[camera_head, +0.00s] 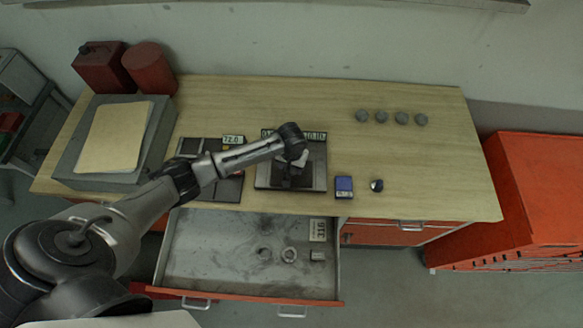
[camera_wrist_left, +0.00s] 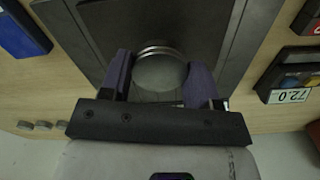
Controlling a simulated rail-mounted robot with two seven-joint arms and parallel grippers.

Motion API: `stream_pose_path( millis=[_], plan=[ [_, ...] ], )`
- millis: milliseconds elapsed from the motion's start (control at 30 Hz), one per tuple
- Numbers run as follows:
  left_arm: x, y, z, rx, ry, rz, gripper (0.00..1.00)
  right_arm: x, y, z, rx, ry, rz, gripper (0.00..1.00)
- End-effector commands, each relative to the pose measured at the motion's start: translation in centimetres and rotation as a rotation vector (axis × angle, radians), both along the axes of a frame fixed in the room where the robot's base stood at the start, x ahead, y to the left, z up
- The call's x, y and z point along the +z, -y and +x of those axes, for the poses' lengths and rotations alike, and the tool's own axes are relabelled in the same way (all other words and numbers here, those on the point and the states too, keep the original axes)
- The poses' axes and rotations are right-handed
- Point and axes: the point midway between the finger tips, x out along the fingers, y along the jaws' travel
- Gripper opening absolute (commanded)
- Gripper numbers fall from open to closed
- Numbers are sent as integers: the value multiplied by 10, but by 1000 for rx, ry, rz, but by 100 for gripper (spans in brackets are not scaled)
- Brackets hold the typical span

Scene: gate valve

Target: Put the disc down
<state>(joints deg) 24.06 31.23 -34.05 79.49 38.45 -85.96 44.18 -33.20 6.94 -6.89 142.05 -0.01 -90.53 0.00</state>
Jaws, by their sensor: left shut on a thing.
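The disc (camera_wrist_left: 160,70) is a round grey metal piece, seen in the left wrist view. My left gripper (camera_wrist_left: 160,78) is shut on it, with one dark purple finger on each side. Behind the disc lies a dark tray (camera_wrist_left: 105,25) with a grey border; I cannot tell whether the disc touches it. In the head view my left gripper (camera_head: 291,174) points down over this dark tray (camera_head: 262,180) on the workbench, and the disc is not clearly made out there. My right gripper is not in view.
The wooden workbench (camera_head: 430,150) has several grey round pieces (camera_head: 381,117) at the back right. A blue box (camera_head: 344,186) and a small dark knob (camera_head: 377,185) stand right of the tray. An open drawer (camera_head: 210,250) holds ring-shaped parts. The right benchtop is mostly clear.

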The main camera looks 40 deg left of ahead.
Motion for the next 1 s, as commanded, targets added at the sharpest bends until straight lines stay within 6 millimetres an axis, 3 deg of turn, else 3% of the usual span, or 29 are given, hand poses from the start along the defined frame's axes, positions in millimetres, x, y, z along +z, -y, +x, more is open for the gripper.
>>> stream_pose_path(
  millis=[200, 700, 733, 1000],
  plan=[
    [-22, 0, 0, 0, 1, 0, 21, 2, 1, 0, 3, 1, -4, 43],
    [-29, 0, 0, 0, 1, 0, 21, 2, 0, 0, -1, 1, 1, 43],
    [-28, 0, 0, 0, 0, 1, 59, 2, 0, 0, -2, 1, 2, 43],
    [-28, 0, 0, 0, 0, 1, 82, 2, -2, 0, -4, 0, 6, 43]
  ],
)
